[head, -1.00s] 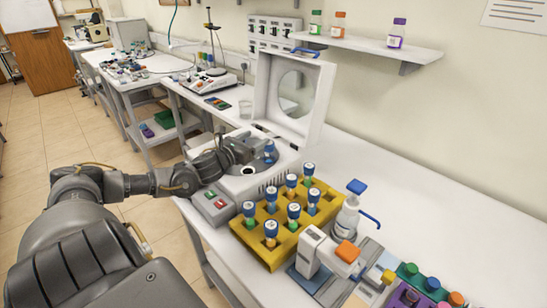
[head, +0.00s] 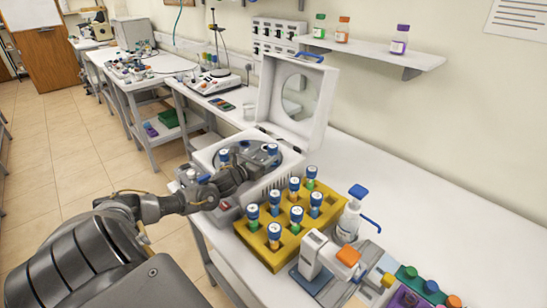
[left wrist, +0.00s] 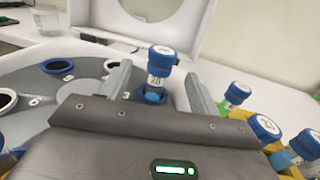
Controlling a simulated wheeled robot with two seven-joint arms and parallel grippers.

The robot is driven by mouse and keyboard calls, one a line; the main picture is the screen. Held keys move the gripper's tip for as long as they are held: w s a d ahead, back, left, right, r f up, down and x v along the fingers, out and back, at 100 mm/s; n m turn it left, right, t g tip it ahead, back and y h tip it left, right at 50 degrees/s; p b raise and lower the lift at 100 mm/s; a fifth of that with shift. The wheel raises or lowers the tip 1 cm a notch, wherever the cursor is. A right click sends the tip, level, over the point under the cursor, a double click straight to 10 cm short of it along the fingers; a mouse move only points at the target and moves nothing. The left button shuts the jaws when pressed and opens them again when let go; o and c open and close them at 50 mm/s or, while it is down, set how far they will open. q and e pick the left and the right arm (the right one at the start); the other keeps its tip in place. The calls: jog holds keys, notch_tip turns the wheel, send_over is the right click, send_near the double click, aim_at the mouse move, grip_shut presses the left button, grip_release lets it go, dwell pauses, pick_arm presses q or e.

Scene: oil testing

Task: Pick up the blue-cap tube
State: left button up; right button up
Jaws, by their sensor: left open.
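A blue-cap tube (left wrist: 161,62) stands in the rotor by the slot marked 3, between the two fingers of my left gripper (left wrist: 158,90) in the left wrist view. The fingers are open, with a gap on each side of the cap. In the head view its blue cap (head: 272,149) shows at the right of the open centrifuge (head: 205,152), just beyond my left gripper (head: 262,160). Another blue cap (head: 224,155) shows in the rotor further left. The yellow rack (head: 262,250) holds several more blue-cap tubes. My right gripper is out of view.
The centrifuge's lid (head: 268,95) stands raised behind the rotor. A white bottle with a blue top (head: 349,220) stands right of the rack. A small white device (head: 315,258) is in front of it. The bench is clear along the wall at right.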

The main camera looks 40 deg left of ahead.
aim_at(270, 151)
pick_arm(q)
jog(key=w, duration=0.3)
jog(key=shift+w, duration=0.2)
jog(key=shift+s, duration=0.1)
jog(key=c, duration=1.1)
